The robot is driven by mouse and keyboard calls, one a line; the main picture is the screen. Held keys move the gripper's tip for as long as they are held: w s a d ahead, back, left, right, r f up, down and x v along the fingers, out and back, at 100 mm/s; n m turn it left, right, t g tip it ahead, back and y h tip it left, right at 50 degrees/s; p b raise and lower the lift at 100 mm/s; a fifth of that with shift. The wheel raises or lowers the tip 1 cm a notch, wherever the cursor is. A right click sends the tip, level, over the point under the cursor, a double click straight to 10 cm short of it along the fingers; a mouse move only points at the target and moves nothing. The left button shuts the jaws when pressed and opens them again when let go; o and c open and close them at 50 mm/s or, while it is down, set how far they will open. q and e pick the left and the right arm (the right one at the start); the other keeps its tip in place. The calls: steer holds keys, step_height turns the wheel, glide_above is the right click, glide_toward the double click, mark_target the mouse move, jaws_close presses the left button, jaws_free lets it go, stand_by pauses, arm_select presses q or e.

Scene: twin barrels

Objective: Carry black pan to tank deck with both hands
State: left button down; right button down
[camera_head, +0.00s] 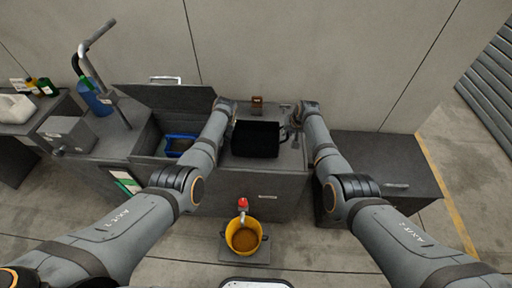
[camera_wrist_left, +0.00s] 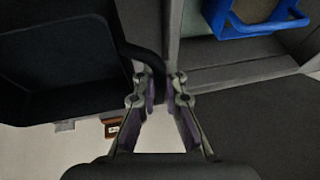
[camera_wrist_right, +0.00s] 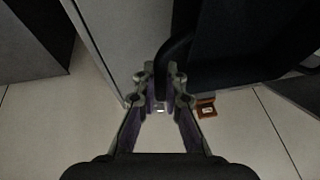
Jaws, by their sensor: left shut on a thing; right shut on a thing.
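The black pan (camera_head: 256,139) is between my two arms in the head view, over the middle of the grey cabinet top. My left gripper (camera_wrist_left: 158,80) is shut on the pan's handle, a dark loop at the pan's side; the dark pan (camera_wrist_left: 60,60) fills the upper left of the left wrist view. My right gripper (camera_wrist_right: 160,80) is shut on the opposite handle, and the pan (camera_wrist_right: 245,40) shows at the upper right of the right wrist view. In the head view the fingertips are largely hidden by my wrists. I cannot tell the pan's exact height above the surface.
An open bin with a raised lid (camera_head: 165,97) stands left of the pan, with a blue basket (camera_head: 178,144) inside. A small brown block (camera_head: 257,100) is behind the pan. A yellow bucket (camera_head: 243,236) with brown contents stands in front below. A lower dark cabinet (camera_head: 385,150) is at right.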

arm_select(q)
steer(key=c, duration=1.4)
jaws_free()
steer(key=shift+f, duration=0.15)
steer(key=shift+c, duration=0.2)
arm_select(e)
steer(key=c, duration=1.4)
jaws_free()
steer(key=shift+f, duration=0.2)
steer(key=shift+c, duration=0.2)
steer(key=shift+r, duration=0.1)
